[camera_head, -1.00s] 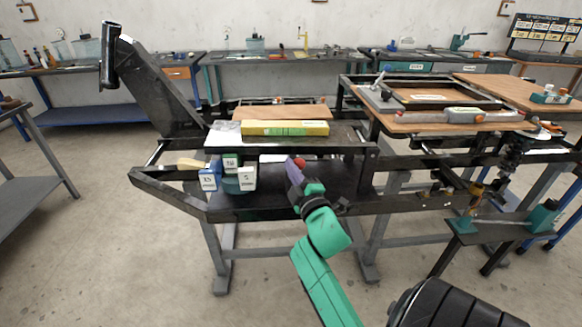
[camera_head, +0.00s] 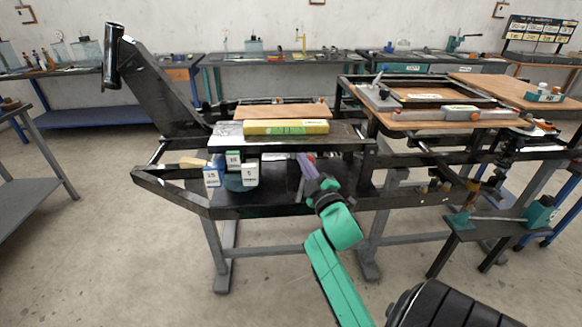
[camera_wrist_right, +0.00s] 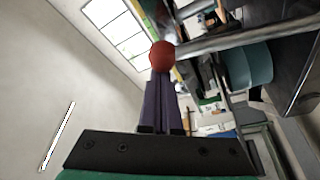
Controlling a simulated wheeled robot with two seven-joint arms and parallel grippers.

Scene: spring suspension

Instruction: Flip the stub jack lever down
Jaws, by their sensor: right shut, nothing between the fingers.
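The stub jack lever shows in the right wrist view as a metal rod (camera_wrist_right: 245,34) with a red ball knob (camera_wrist_right: 162,56). The rod runs from the knob to the right edge of that picture. My right gripper (camera_head: 304,158) is shut and empty, its purple fingers reaching in over the lower black shelf. In the right wrist view its fingertips (camera_wrist_right: 160,76) are right at the knob; I cannot tell if they touch it. In the head view the fingers largely hide the knob. My left gripper is not in view.
Small labelled blocks (camera_head: 233,160) stand left of my right gripper on the lower shelf (camera_head: 260,208). A yellow box (camera_head: 286,127) and a wooden board (camera_head: 283,110) lie on the deck above. Black frame beams (camera_head: 440,200) run to the right.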

